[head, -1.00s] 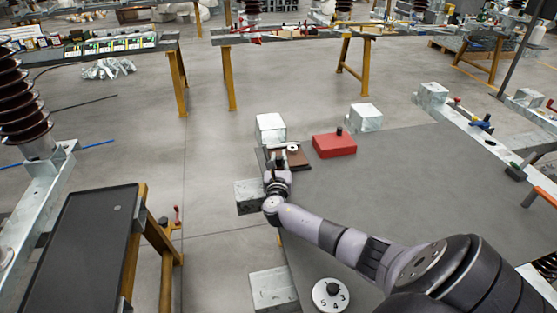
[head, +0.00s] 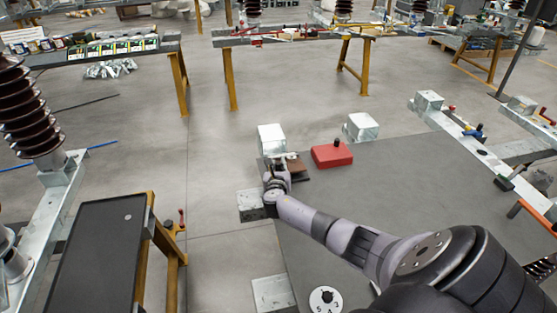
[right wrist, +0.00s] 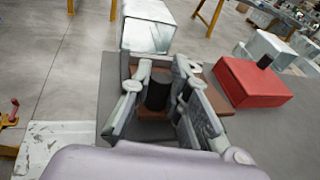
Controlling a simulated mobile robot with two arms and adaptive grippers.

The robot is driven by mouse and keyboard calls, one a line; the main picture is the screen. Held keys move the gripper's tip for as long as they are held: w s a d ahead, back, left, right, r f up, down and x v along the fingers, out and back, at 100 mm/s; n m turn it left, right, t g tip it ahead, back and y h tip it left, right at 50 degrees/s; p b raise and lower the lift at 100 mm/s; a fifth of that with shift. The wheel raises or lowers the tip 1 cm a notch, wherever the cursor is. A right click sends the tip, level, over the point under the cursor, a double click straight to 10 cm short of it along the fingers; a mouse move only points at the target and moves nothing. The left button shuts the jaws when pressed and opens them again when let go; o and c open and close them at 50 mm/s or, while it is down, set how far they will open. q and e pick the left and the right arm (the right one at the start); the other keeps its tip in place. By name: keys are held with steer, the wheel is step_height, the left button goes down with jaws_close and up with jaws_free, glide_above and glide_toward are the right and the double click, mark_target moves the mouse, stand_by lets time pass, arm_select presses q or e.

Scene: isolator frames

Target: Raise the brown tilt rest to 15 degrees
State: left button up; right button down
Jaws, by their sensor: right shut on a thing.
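The brown tilt rest (head: 300,168) lies near the far left corner of the dark grey table top, left of a red block. My right gripper (head: 277,163) is over its left side and hides much of it. In the right wrist view the fingers (right wrist: 160,92) point down around a black upright knob (right wrist: 157,96) with brown surface below it, and they are shut on this knob. More of the brown rest (right wrist: 218,98) shows right of the fingers. Its tilt angle cannot be read. My left gripper is not in view.
The red block (head: 332,155) with a black knob stands close on the right. Metal blocks (head: 272,139) stand at the table's edges. A white numbered dial (head: 326,299) is at the near edge. The middle of the table (head: 400,185) is clear apart from my right arm.

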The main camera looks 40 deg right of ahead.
steer(key=shift+w+d+r, duration=0.2)
steer(key=shift+w+r, duration=0.15)
steer(key=shift+r, duration=0.45)
steer(key=c, duration=1.9)
jaws_free()
steer(key=o, duration=0.4)
steer(key=shift+f, duration=0.25)
steer(key=shift+a, duration=0.1)
steer(key=shift+s+a, duration=0.35)
steer(key=shift+s, duration=0.1)
steer(key=v, duration=1.1)
steer(key=shift+w, duration=0.1)
steer(key=shift+c, duration=0.2)
